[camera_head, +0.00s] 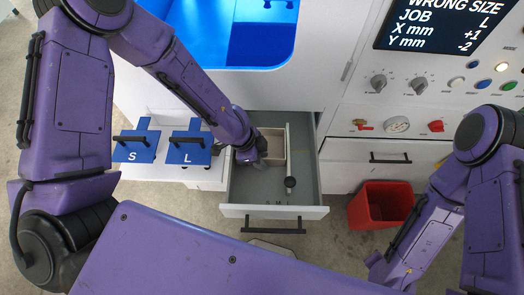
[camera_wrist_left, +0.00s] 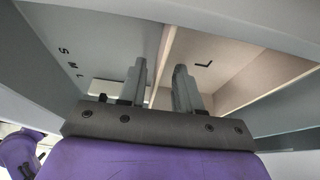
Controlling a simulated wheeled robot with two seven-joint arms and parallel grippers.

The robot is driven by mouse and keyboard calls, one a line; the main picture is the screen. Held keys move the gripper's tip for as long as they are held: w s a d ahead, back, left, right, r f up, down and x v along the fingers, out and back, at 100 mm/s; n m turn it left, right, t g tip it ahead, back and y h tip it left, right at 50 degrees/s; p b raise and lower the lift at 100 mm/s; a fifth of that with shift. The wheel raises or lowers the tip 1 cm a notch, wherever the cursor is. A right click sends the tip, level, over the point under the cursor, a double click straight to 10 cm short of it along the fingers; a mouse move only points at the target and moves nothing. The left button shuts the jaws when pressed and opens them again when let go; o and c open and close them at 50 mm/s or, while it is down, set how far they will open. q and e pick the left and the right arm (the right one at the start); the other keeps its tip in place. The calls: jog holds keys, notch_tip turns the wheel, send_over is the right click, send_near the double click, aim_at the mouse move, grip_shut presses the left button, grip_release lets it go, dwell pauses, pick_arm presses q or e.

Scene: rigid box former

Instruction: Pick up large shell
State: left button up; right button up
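The large shell (camera_head: 271,139) looks like an open, beige box in the far part of the open grey drawer. In the left wrist view its inside (camera_wrist_left: 215,65) carries a black L. My left gripper (camera_head: 262,152) is at its near left side, and the arm hides part of it. In the left wrist view the two fingers of the gripper (camera_wrist_left: 160,85) stand apart, with the shell's wall edge lying between them in the picture. I cannot tell whether either finger touches it. My right gripper is out of view; only my right arm shows.
The drawer (camera_head: 245,190) has a divider and a small dark knob (camera_head: 290,183). Blue S (camera_head: 137,146) and L (camera_head: 190,148) blocks with handles stand left. A red bin (camera_head: 380,207) is right. The screen (camera_head: 440,25) reads wrong size, job L, X +1, Y -2.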

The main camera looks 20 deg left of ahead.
pick_arm(q)
jog(key=shift+s, duration=0.25)
jog(key=shift+c, duration=0.4)
jog(key=shift+w, duration=0.1)
grip_shut()
jog(key=shift+r, duration=0.1)
